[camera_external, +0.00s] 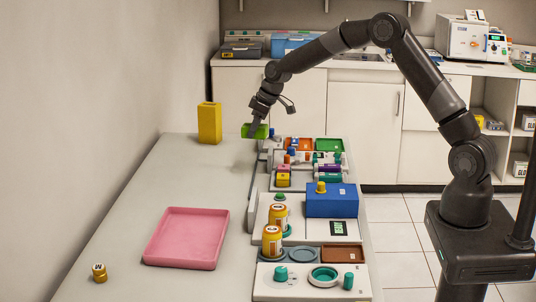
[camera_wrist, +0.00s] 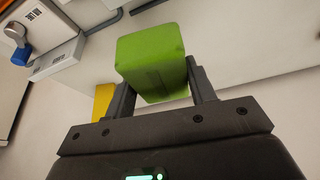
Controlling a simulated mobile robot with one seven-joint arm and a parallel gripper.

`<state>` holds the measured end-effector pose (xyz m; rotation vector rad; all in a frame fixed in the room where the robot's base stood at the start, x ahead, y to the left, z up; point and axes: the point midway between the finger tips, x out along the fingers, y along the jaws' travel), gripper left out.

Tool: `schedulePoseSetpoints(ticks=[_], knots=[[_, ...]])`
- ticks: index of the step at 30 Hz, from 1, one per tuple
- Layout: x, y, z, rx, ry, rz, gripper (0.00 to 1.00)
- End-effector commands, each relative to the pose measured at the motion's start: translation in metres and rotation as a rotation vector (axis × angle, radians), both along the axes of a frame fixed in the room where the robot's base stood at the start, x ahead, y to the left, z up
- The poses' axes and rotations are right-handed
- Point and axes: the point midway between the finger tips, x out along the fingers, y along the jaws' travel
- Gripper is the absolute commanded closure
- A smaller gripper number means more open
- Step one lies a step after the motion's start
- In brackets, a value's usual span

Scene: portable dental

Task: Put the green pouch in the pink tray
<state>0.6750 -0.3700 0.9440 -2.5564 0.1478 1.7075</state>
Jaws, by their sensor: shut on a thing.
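The green pouch (camera_wrist: 152,62) is gripped between the two fingers of my gripper (camera_wrist: 158,92) in the wrist view. In the external view the green pouch (camera_external: 259,131) is held at the end of my arm, above the far part of the counter near the row of dental items. My gripper (camera_external: 256,122) is shut on it. The pink tray (camera_external: 187,238) lies flat and empty on the near left part of the counter, well apart from the pouch.
A yellow box (camera_external: 209,123) stands at the far left of the counter. A small yellow cap (camera_external: 99,273) sits left of the tray. Two orange jars (camera_external: 272,241), a blue box (camera_external: 332,201) and several dental items line the right side. The counter's middle is clear.

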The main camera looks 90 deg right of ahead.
Motion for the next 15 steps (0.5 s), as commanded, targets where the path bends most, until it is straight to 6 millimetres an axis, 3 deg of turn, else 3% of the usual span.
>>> schedulePoseSetpoints(ticks=[5, 8, 11, 15], knots=[[0.0, 0.003, 0.002, 0.0, 0.0, 0.008, 0.73], [0.008, 0.022, 0.002, 0.001, 0.0, 0.035, 0.73], [0.021, 0.058, 0.003, 0.002, 0.001, 0.087, 0.73], [0.041, 0.129, 0.005, 0.002, 0.0, 0.189, 0.73]])
